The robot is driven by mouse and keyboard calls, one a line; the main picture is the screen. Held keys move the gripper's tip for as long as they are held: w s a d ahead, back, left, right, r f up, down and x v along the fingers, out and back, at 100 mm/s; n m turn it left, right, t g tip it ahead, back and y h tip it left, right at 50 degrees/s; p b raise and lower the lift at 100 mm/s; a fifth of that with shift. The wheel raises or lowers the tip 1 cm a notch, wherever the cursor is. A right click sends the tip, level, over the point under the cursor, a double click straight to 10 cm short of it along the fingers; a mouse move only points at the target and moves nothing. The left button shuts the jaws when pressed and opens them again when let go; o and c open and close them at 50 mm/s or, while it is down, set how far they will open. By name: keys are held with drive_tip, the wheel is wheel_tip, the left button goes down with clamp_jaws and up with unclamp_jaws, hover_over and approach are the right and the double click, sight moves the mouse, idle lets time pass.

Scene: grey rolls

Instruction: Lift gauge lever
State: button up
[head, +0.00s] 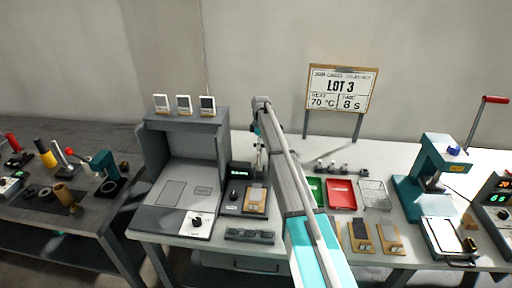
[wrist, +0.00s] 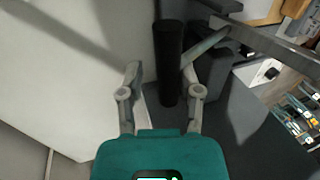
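The gauge stands on the bench in the middle of the head view, with a dark base (head: 232,207) and a small lit display (head: 239,170). Its lever cannot be made out there, and my arm covers part of that area. My gripper (wrist: 162,75) is open in the wrist view, its two fingers apart. A dark upright cylinder (wrist: 168,50) stands beyond and between the fingertips, possibly part of the gauge. A pale grey bar (wrist: 207,46) slants up right from near the right fingertip. I cannot tell whether it is the lever, or whether either finger touches anything.
A grey cabinet (head: 187,128) stands left of the gauge. A red tray (head: 341,194), a green tray (head: 316,188) and a wire basket (head: 375,194) lie to the right. A teal press (head: 420,180) stands farther right. The LOT 3 sign (head: 341,88) stands behind.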

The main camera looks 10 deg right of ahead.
drive_tip(key=shift+s+d, duration=0.35)
drive_tip(key=shift+d, duration=0.05)
drive_tip(key=shift+a, duration=0.1)
drive_tip(key=shift+w, duration=0.1)
drive_tip(key=w+d+r+p, duration=0.3)
drive_tip(key=w+r+p, duration=0.5)
drive_tip(key=w, duration=0.5)
drive_tip(key=shift+w+r, duration=0.15)
drive_tip(key=shift+r, duration=0.05)
idle(1.9)
drive_tip(key=shift+a, duration=0.1)
idle(0.4)
drive_tip(key=s+m+t, duration=0.3)
drive_tip(key=s+m, duration=1.2)
drive_tip(key=s, duration=3.8)
drive_tip(key=shift+s+d+f+h, duration=0.2)
drive_tip(key=shift+d+f+h, duration=0.2)
